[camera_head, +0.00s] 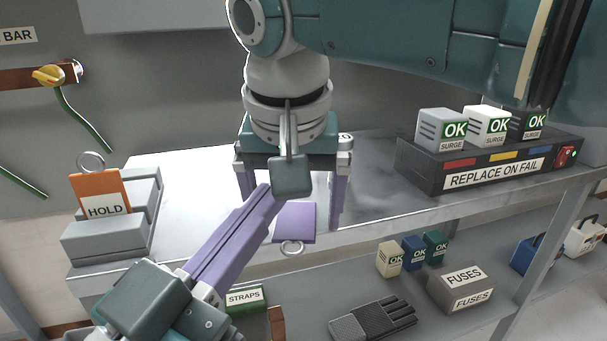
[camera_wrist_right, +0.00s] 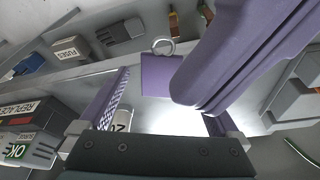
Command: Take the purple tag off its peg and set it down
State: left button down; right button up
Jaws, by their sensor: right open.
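The purple tag (camera_head: 294,222) lies on the pale worktop near its front edge, with its metal ring (camera_head: 292,248) toward the edge. The tag also shows in the right wrist view (camera_wrist_right: 161,77). My right gripper (camera_head: 290,208) is open and points down at the worktop behind the tag; its purple fingers stand apart with nothing held between them. My left gripper (camera_head: 268,200) reaches in from the lower left, its purple fingers close together, tips beside the tag and partly hidden behind a grey-green block on my right wrist. No peg holding the purple tag shows.
An orange HOLD tag (camera_head: 100,194) stands in a grey block (camera_head: 105,240) at left. A dark REPLACE ON FAIL unit (camera_head: 420,160) with surge modules is at right. A lower shelf holds a glove (camera_head: 372,318) and a FUSES box (camera_head: 460,287).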

jog(key=c, duration=1.4)
pick_arm(q)
jog(key=shift+r, duration=0.6)
jog(key=v, duration=1.2)
